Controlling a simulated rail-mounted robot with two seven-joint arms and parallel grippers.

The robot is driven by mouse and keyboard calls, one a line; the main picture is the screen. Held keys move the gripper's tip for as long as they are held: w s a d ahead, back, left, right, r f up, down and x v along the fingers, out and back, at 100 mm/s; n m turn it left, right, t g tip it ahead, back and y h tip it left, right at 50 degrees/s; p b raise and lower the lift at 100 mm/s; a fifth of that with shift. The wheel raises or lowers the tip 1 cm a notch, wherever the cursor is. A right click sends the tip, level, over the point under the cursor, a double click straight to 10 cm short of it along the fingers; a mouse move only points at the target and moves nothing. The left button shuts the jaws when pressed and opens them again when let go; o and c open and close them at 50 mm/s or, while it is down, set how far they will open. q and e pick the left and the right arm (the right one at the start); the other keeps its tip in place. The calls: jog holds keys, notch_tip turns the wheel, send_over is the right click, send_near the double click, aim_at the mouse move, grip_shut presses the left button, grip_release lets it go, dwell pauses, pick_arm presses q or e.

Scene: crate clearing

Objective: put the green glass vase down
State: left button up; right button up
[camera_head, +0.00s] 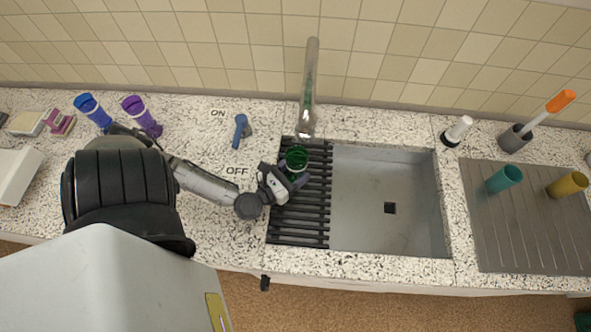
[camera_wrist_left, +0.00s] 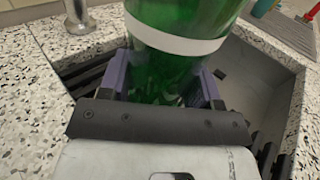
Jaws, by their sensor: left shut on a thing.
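The green glass vase (camera_head: 296,157) is at the upper left of the sink, above the dark slatted rack. My left gripper (camera_head: 284,181) is shut on it. In the left wrist view the vase (camera_wrist_left: 185,60) is green and see-through with a white band, and stands between the two fingers of my left gripper (camera_wrist_left: 165,88). Its lower end is partly hidden by the gripper, so I cannot tell whether it touches the rack. My right gripper is not in view.
The dark slatted rack (camera_head: 300,220) covers the sink's left part; the grey basin (camera_head: 380,190) is empty. A tall faucet (camera_head: 309,85) rises just behind the vase. Teal (camera_head: 504,179) and yellow (camera_head: 567,185) cups stand on the right drainboard (camera_head: 520,235). Blue (camera_head: 93,110) and purple (camera_head: 141,115) cups stand left.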

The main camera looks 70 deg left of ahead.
pick_arm(q)
jog(key=shift+f, duration=0.2)
jog(key=o, duration=1.1)
jog(key=shift+r, duration=0.25)
jog(key=shift+s+d+f, duration=0.1)
jog(key=shift+s+d, duration=0.05)
jog(key=shift+s, duration=0.2)
jog(key=v, duration=1)
jog(key=shift+s+b, duration=0.2)
jog(key=shift+b, duration=0.15)
jog(key=shift+s+d, duration=0.15)
jog(key=shift+s, duration=0.3)
